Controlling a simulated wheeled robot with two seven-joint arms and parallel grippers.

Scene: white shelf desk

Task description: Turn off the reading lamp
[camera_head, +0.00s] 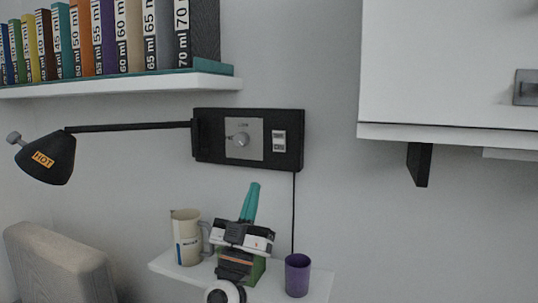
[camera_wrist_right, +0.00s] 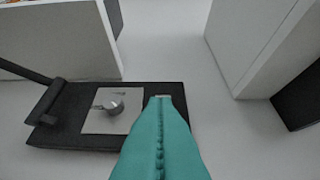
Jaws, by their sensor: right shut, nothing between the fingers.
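The reading lamp has a black cone shade (camera_head: 47,160) with an orange "HOT" label, at the left end of a thin black arm (camera_head: 130,127). The arm joins a black wall box (camera_head: 205,150), which carries a silver plate with a round knob (camera_head: 240,140) and a small white two-part fitting (camera_head: 279,141) to its right. The box also shows in the right wrist view (camera_wrist_right: 70,135), with the knob (camera_wrist_right: 113,104) left of the fingers. My right gripper (camera_head: 254,187) is shut and empty, its teal fingers pointing up below the box. In the wrist view its tips (camera_wrist_right: 160,100) overlap the box's right part; contact cannot be told. My left gripper is not in view.
A lower shelf (camera_head: 320,283) holds a beige jug (camera_head: 187,237) and a purple cup (camera_head: 298,275) on either side of my right gripper. A book shelf (camera_head: 110,87) is above the lamp arm. A white cabinet (camera_head: 445,70) is at right. A chair back (camera_head: 60,262) is lower left.

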